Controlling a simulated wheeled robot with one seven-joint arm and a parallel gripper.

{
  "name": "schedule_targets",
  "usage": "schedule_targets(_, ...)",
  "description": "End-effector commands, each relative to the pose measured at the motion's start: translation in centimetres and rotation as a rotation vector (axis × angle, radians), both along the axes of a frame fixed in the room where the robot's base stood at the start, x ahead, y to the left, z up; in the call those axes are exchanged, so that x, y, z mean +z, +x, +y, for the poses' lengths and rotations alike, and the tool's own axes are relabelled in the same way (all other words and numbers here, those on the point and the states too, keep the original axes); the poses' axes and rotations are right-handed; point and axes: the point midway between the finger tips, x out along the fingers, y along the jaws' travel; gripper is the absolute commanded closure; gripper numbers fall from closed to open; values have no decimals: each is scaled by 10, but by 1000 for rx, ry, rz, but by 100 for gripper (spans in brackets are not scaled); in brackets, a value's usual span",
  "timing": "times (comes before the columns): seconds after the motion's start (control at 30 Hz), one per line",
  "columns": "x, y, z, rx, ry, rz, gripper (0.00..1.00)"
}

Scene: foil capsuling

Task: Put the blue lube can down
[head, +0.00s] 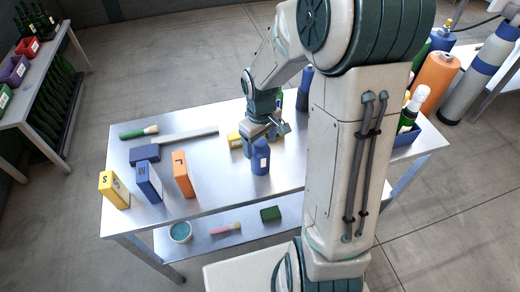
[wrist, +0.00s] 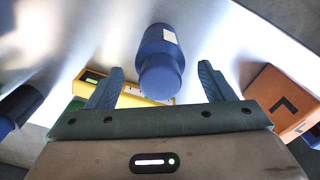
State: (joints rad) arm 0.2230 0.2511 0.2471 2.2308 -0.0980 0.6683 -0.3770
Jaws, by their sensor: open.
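The blue lube can (head: 261,158) stands upright on the metal table, with a pale label on its side. In the wrist view the blue can (wrist: 160,65) shows between and beyond the two fingers, with a gap on each side. My gripper (wrist: 160,85) is open and empty, its fingers spread wide around the line of the can. In the head view my gripper (head: 272,128) is just behind and above the can; the exact gap to it is hard to tell there.
A yellow device (head: 236,141) lies just left of the gripper. Yellow (head: 114,190), blue (head: 149,182) and orange (head: 183,175) lettered blocks stand along the front left. A blue mallet (head: 145,152) and a green-handled tool (head: 138,132) lie behind them. A blue bin with bottles (head: 404,137) is at right.

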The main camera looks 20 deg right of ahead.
Motion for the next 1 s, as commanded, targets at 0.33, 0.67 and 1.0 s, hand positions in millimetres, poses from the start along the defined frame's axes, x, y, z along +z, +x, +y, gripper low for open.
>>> schedule_targets(0.33,63,0,0,0,0,-2,25)
schedule_targets(0.67,96,-26,0,-76,-22,-49,25)
schedule_targets(1.0,138,-109,-1,-341,6,-200,25)
